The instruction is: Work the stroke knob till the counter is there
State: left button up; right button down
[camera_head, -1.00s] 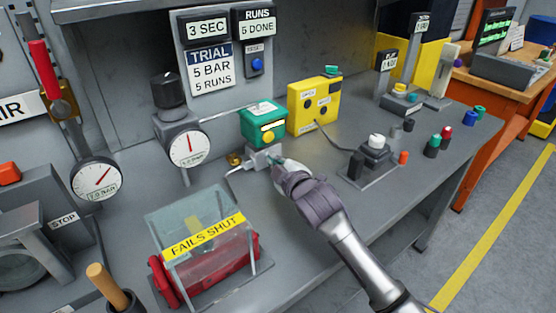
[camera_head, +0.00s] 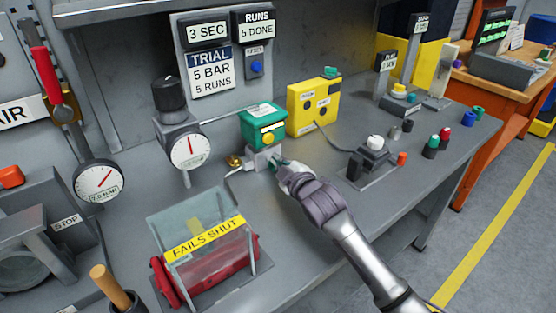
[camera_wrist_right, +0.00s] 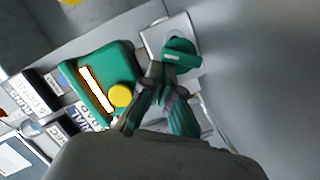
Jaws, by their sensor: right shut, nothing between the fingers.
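The green box (camera_head: 262,122) with a white display strip and a yellow button stands on a grey metal block on the bench; it also shows in the right wrist view (camera_wrist_right: 108,62). The green stroke knob (camera_wrist_right: 182,55) is on the grey block beside the box. My right gripper (camera_head: 278,167) is shut and empty, its fingertips (camera_wrist_right: 162,72) close to the knob; I cannot tell whether they touch it. The runs counter (camera_head: 255,22) reads 5 DONE. A sign (camera_head: 210,70) reads TRIAL, 5 BAR, 5 RUNS. My left gripper is not in view.
A yellow box (camera_head: 314,104) stands behind to the right. A pressure gauge (camera_head: 188,150) is left of the green box. A small switch base (camera_head: 372,155) stands right of my arm.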

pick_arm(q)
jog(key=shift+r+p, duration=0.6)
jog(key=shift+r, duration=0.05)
pick_arm(e)
jog(key=shift+d+r+m, duration=0.1)
jog(key=shift+d+m, duration=0.05)
jog(key=shift+m, duration=0.15)
